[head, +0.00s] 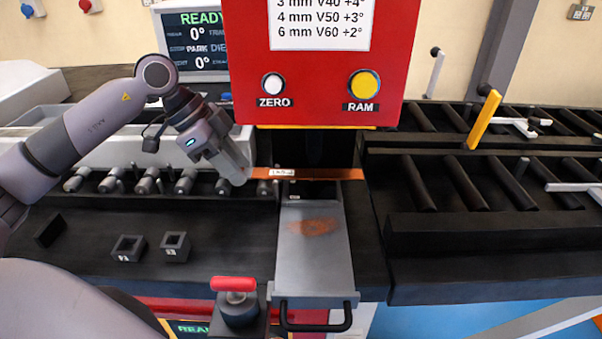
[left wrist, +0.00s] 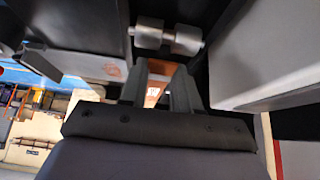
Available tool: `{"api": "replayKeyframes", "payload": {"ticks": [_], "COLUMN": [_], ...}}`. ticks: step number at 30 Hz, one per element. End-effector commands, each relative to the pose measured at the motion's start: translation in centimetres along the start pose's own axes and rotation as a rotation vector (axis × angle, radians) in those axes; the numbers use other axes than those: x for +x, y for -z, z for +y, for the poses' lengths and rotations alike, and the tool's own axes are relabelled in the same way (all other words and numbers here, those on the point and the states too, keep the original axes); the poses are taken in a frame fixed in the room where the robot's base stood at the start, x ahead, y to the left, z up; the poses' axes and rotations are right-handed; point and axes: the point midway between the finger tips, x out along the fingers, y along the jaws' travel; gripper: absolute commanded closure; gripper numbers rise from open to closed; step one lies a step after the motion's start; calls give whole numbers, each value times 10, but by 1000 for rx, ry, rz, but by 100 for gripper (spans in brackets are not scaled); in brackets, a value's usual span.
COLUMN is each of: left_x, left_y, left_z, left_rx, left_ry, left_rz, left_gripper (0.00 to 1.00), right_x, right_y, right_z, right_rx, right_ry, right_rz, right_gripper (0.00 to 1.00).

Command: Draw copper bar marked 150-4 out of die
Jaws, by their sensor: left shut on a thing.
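The copper bar (head: 335,174) lies level across the die area under the red press head. A white label (head: 281,173) sits near its left end; its print is too small to read surely. My left gripper (head: 243,178) is shut on the bar's left end, just left of the label. In the left wrist view the bar (left wrist: 154,92) shows between the two fingers (left wrist: 165,90). The die itself is in dark shadow behind the bar. My right gripper is not in view.
The red press head (head: 320,60) with ZERO and RAM buttons hangs above the bar. A grey drawer plate (head: 315,250) with a black handle stands in front. Rollers (head: 420,185) lie right, a yellow stop (head: 484,119) behind. Two small square blocks (head: 128,248) sit front left, near a red-handled lever (head: 234,284).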

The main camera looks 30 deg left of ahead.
Motion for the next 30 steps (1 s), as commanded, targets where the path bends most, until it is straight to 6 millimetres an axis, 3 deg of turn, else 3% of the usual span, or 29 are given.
{"api": "replayKeyframes", "payload": {"ticks": [15,30], "left_x": [-19,-18], "left_y": [12,10], "left_z": [0,9], "left_rx": [1,2], "left_ry": [1,2], "left_rz": [2,2], "left_gripper": [100,100], "right_x": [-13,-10], "right_y": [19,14], "right_z": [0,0], "right_rx": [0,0], "right_ry": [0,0], "right_rz": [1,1], "right_gripper": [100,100]}}
